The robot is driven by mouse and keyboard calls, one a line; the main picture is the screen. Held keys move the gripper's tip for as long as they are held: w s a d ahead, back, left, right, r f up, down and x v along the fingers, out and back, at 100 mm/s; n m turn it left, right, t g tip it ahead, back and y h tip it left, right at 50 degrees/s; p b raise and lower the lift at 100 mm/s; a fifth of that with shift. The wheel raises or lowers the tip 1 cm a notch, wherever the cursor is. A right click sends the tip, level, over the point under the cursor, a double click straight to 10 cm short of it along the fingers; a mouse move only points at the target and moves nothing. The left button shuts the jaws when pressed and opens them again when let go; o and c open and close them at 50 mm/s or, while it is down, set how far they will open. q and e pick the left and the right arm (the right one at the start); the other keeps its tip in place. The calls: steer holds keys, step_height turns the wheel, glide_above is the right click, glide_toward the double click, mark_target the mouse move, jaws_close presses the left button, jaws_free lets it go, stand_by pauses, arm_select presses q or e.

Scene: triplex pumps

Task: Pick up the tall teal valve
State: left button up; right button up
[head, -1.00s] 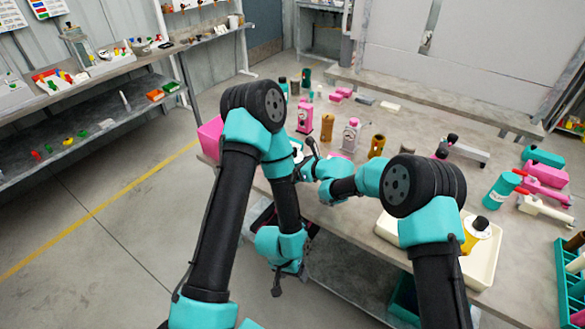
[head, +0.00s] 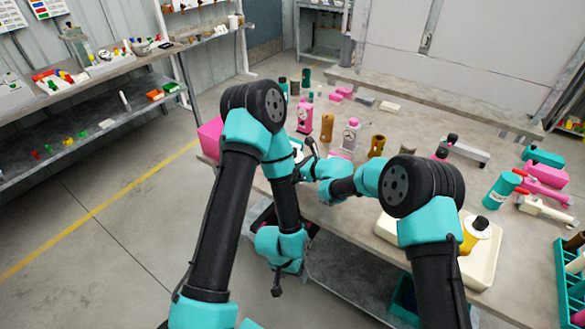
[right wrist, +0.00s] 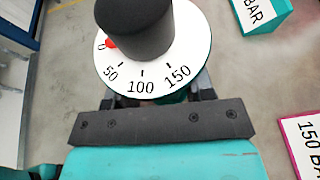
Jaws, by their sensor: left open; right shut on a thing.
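In the right wrist view a black knob (right wrist: 133,28) sits on a white round dial (right wrist: 187,48) marked 50, 100 and 150. A little teal shows under the dial, so this looks like the teal valve; its body is mostly hidden. My right gripper (right wrist: 150,98) is shut on it below the dial. In the head view my right gripper (head: 311,148) is over the left part of the table, partly hidden by my arms. My left gripper (head: 277,290) is open and empty, low in front of the table, pointing down.
Pink (head: 305,116) and grey (head: 351,134) dial-topped pieces and brown cylinders (head: 376,146) stand on the table. A cream tray (head: 486,275) holds a yellow piece. A teal cylinder (head: 499,192) lies at the right. A pink bin (head: 211,136) is at the left edge.

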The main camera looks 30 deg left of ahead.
mark_target(296, 151)
steer(key=c, duration=0.3)
steer(key=shift+r, duration=0.1)
steer(key=shift+c, duration=0.2)
step_height(296, 151, up, 10)
stand_by(0.4)
steer(key=shift+f, duration=5.05)
stand_by(1.0)
